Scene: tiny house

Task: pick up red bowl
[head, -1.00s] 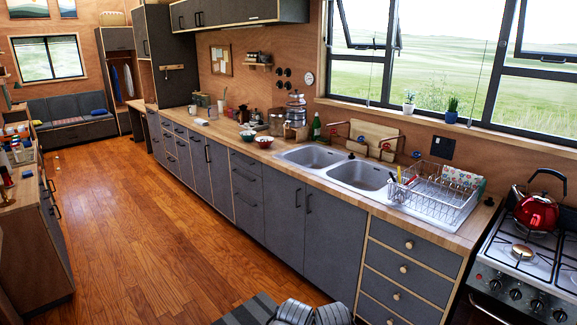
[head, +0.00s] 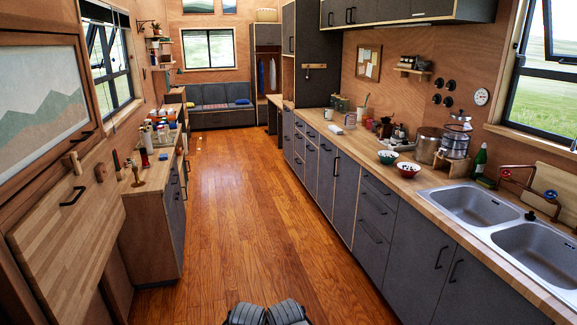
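A small red bowl (head: 408,170) with a pale inside and some contents sits on the wooden counter (head: 440,183), near its front edge. A dark green bowl (head: 387,157) stands just beyond it, to the left. Two grey ribbed parts of my own body show at the bottom edge of the head view. I see no gripper fingers, so neither gripper can be placed relative to the bowl.
The double sink (head: 480,206) is to the right of the bowls. A metal pot (head: 428,145) and a green bottle (head: 480,161) stand behind. The wooden floor (head: 235,220) is clear ahead. A folding wooden panel (head: 70,235) and a cabinet (head: 150,225) line the left.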

